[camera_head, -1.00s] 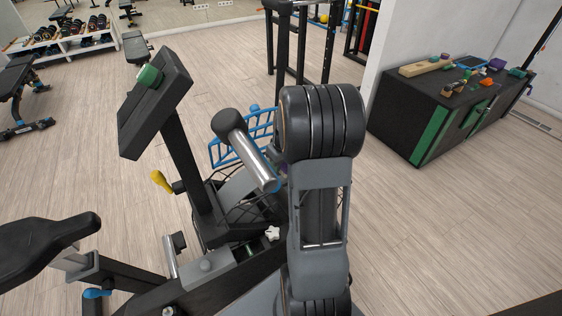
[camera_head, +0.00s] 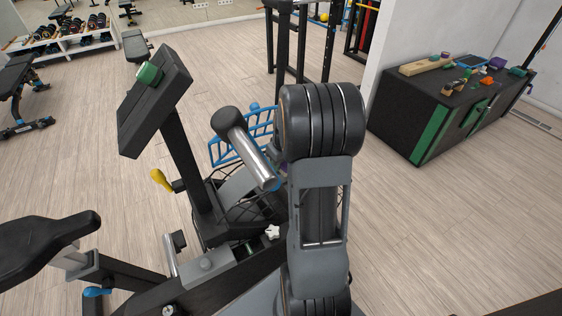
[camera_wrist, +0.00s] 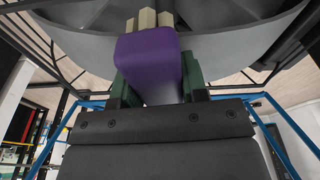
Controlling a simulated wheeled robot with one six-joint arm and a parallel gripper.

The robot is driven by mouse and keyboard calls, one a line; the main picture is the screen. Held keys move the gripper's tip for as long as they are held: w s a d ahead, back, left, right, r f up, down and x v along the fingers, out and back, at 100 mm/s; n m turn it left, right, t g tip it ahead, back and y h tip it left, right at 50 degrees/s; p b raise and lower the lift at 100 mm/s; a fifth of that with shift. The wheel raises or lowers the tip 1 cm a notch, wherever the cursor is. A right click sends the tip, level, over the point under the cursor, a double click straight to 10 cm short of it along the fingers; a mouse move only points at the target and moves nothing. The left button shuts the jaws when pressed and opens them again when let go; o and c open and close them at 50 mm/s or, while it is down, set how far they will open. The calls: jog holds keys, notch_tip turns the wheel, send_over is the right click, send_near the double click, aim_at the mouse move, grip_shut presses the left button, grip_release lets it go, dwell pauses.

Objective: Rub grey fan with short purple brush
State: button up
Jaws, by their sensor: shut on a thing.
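In the wrist view my gripper (camera_wrist: 154,88) is shut on the short purple brush (camera_wrist: 148,58), with one green finger on each side of its purple body. Pale bristle tufts (camera_wrist: 148,20) stick out from the brush's far end. The grey fan (camera_wrist: 222,52) fills the top of the wrist view as a wide curved grey wheel. The bristles overlap the fan in the picture; I cannot tell if they touch it. In the head view the fan lies low in the exercise bike's front, mostly hidden behind my arm, and my gripper and the brush are not clearly visible.
The exercise bike's console (camera_head: 158,100) and its handlebar (camera_head: 245,148) stand left of my arm. A blue frame (camera_head: 240,140) is behind the handlebar. A black cabinet (camera_head: 395,118) with small objects on top stands at the right. Wood floor between is clear.

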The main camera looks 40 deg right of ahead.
jog(key=shift+f+b, duration=0.3)
jog(key=shift+f, duration=0.2)
jog(key=shift+w+d+r, duration=0.1)
jog(key=shift+w+r, duration=0.05)
jog(key=shift+w, duration=0.6)
jog(key=shift+w+d+f, duration=0.1)
jog(key=shift+w, duration=0.7)
jog(key=shift+w+d+f, duration=0.1)
jog(key=shift+w, duration=0.65)
jog(key=shift+w+d+p, duration=0.1)
jog(key=shift+w+p, duration=0.3)
jog(key=shift+w, duration=0.4)
jog(key=shift+w+a, duration=0.1)
jog(key=shift+a, duration=0.65)
